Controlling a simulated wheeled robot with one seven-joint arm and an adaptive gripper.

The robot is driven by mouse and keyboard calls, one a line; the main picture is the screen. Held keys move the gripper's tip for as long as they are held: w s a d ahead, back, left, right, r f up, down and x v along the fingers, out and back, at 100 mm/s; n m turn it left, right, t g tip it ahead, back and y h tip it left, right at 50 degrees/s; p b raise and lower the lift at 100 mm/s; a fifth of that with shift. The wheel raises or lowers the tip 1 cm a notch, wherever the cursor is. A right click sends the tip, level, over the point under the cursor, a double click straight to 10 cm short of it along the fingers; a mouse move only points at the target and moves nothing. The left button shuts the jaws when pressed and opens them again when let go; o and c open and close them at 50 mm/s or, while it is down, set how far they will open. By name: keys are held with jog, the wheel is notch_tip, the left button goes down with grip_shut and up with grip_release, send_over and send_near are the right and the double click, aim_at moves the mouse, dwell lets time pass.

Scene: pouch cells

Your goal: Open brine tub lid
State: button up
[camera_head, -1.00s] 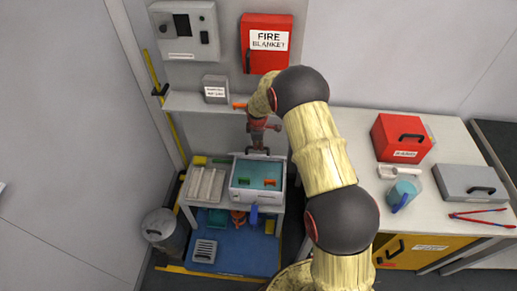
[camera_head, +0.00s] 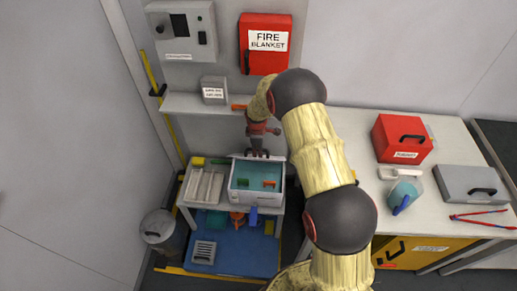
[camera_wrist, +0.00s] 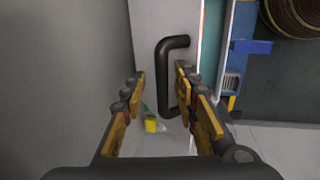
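The brine tub (camera_head: 242,196) is a white box on the low stand, with teal liquid and green and orange pieces showing inside. Its lid (camera_head: 238,157) stands raised along the tub's back edge. In the wrist view the white lid (camera_wrist: 150,15) carries a black handle (camera_wrist: 163,78). My gripper (camera_head: 259,155) is above the back edge at the lid. In the wrist view my gripper (camera_wrist: 159,76) has its fingers apart, with the handle between them, nearer the right finger. I cannot tell whether that finger touches it.
A ribbed white tray (camera_head: 203,186) sits left of the tub. A shelf (camera_head: 185,102) with a small grey box is on the wall above. A grey bin (camera_head: 160,228) stands at lower left. The right bench holds a red box (camera_head: 402,138) and a grey case (camera_head: 470,183).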

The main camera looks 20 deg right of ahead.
notch_tip(320, 180, up, 12)
jog(key=s, duration=0.2)
jog(key=shift+a+f, duration=0.15)
jog(key=shift+a, duration=0.25)
